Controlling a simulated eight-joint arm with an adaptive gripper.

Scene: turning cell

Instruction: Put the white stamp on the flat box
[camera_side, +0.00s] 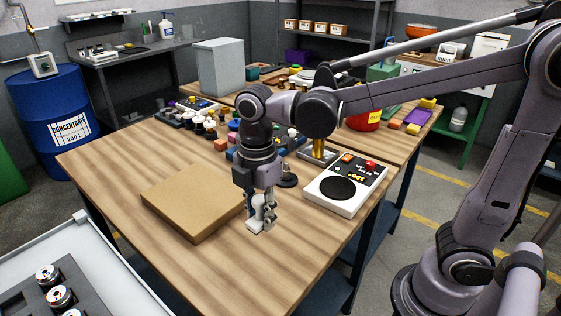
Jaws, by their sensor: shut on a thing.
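The white stamp (256,226) is in the side view, near the middle of the wooden table. My gripper (260,212) points down and is shut on the stamp. The fingers hide part of the stamp's upper portion. I cannot tell whether the stamp's base touches the table or hangs just above it. The flat box (190,202) is a tan cardboard slab lying on the table just left of my gripper. Its top is bare, and the stamp is beside its right edge, not over it.
A white scale-like device (345,190) with a black disc stands to the right. Several small coloured items and dark trays (205,125) crowd the table behind my gripper. A grey box (220,67) stands farther back. The table's front wood (220,275) is clear.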

